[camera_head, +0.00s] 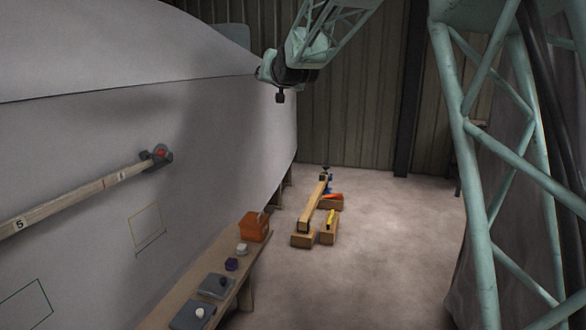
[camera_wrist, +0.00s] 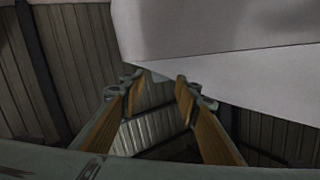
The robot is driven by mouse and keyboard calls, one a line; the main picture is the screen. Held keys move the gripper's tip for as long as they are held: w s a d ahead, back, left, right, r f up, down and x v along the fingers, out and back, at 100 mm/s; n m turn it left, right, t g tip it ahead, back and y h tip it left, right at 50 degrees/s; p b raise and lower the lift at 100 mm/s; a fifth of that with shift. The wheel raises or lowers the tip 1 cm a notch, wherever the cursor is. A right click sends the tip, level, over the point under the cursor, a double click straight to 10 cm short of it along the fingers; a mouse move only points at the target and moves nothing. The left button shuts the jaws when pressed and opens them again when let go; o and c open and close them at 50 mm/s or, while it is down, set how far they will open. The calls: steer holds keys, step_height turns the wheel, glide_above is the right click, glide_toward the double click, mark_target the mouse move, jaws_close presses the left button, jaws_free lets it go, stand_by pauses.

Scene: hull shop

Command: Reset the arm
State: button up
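My gripper (camera_wrist: 158,83) shows in the wrist view with its two wood-coloured finger pads apart and nothing between them. Past the fingertips I see a corrugated wall and the pale hull edge. In the head view my arm comes down from the top, and its end hangs in the air near the far end of the hull (camera_head: 215,120). The gripper's fingers cannot be made out clearly in the head view.
A numbered rail (camera_head: 75,206) runs along the hull. Timber blocks (camera_head: 312,210) lie on the floor. The floor (camera_head: 390,230) right of them is clear.

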steer(key=s+d+f+g+h, duration=0.1)
steer(key=s+d+f+g, duration=0.15)
steer(key=s+d, duration=0.6)
steer(key=s+d+f+g+h, duration=0.1)
steer(key=s+d+f, duration=0.25)
steer(key=s, duration=0.95)
steer(key=s+d+f+g+h, duration=0.1)
steer(key=s+d+f+g, duration=0.1)
steer(key=s+d, duration=0.7)
steer(key=s+d+f+g, duration=0.2)
steer(key=s+f, duration=0.4)
steer(key=s, duration=1)
steer(key=s+d+f+g, duration=0.2)
steer(key=s+f, duration=0.4)
steer(key=s, duration=1)
steer(key=s+d+f+g+h, duration=0.1)
steer(key=s+f, duration=0.5)
steer(key=s, duration=0.9)
steer(key=d+g, duration=0.1)
steer(key=d, duration=0.1)
steer(key=shift+s+d, duration=0.4)
